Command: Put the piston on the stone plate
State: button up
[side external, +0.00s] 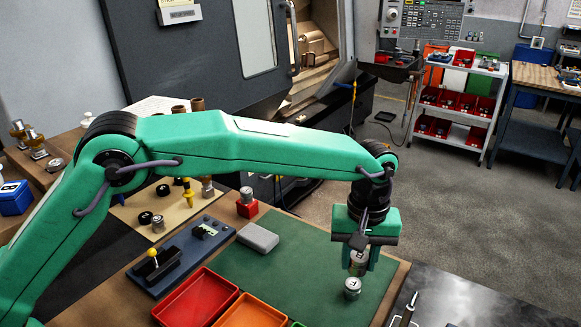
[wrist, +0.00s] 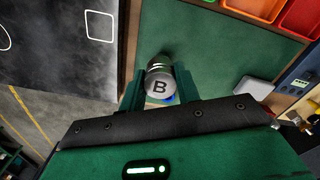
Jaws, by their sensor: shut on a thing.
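My gripper (side external: 359,265) is over the right part of the green mat and is shut on a metallic cylindrical piece, likely the piston (side external: 358,260). In the wrist view a silver cylinder marked B (wrist: 159,85) shows between the fingers. A second silver cylinder (side external: 352,288) with a dark mark on top is just below the gripper in the side view. It hides part of what is there, and I cannot tell the exact gap. The dark mottled stone plate (side external: 465,305) is at the lower right. In the wrist view the plate (wrist: 65,75) carries white outlines.
A green mat (side external: 300,260) covers the bench, with a grey block (side external: 258,237), red tray (side external: 196,300) and orange tray (side external: 250,315) on the left. A red block with a metal piece (side external: 247,203) stands behind.

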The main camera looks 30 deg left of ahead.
send_over(416, 320)
jog(key=s+a, duration=0.2)
jog(key=shift+s+d+f, duration=0.25)
jog(key=shift+d, duration=0.25)
jog(key=shift+s+d+f, duration=0.2)
jog(key=shift+d+f, duration=0.05)
jog(key=shift+d, duration=0.25)
jog(key=shift+f, duration=0.1)
jog(key=shift+f, duration=3.9)
jog(key=shift+f, duration=0.15)
jog(key=o, duration=1)
jog(key=shift+r, duration=3.9)
